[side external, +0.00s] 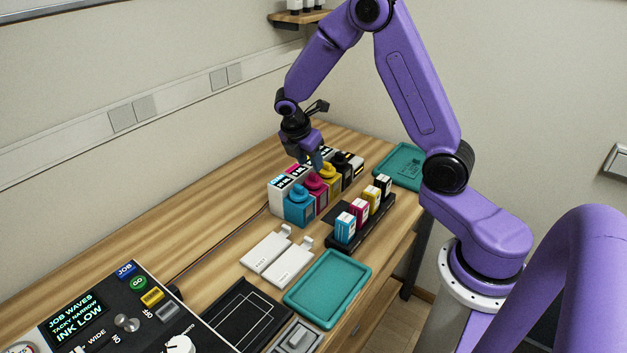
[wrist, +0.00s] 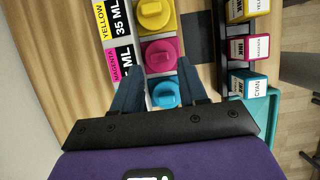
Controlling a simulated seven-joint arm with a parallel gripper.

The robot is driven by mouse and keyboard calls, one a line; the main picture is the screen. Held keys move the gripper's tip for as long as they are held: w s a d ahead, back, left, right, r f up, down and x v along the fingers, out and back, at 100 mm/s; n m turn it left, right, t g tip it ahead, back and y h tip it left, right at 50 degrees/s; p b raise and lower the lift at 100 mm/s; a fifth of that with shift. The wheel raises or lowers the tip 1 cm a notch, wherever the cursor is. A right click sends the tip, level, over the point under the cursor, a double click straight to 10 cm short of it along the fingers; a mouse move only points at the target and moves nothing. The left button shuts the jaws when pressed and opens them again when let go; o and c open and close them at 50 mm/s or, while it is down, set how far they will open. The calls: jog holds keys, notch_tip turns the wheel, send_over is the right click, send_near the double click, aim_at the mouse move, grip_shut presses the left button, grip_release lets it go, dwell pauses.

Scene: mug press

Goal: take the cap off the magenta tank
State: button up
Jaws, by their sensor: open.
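The magenta tank (side external: 318,196) stands in the tank row between the cyan and yellow tanks, with its magenta cap (wrist: 161,54) on top. In the wrist view its label (wrist: 123,65) reads MAGENTA. My gripper (side external: 316,160) is open and empty, pointing down above the row near the magenta cap. In the wrist view my gripper's fingers (wrist: 160,78) spread either side of the cyan cap (wrist: 166,95), with the tips reaching towards the magenta cap. I cannot tell the exact height between the fingertips and the caps.
The cyan tank (side external: 299,209) and yellow tank (side external: 330,184) flank it closely, both capped. A black rack (side external: 359,239) of ink cartridges stands to the right. Two white boards (side external: 267,252), a teal tray (side external: 328,288) and a control panel (side external: 110,312) lie nearer the camera. The wooden table is clear at left.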

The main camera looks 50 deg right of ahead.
aim_at(313, 174)
jog(key=x, duration=0.5)
jog(key=shift+a, duration=0.2)
grip_shut()
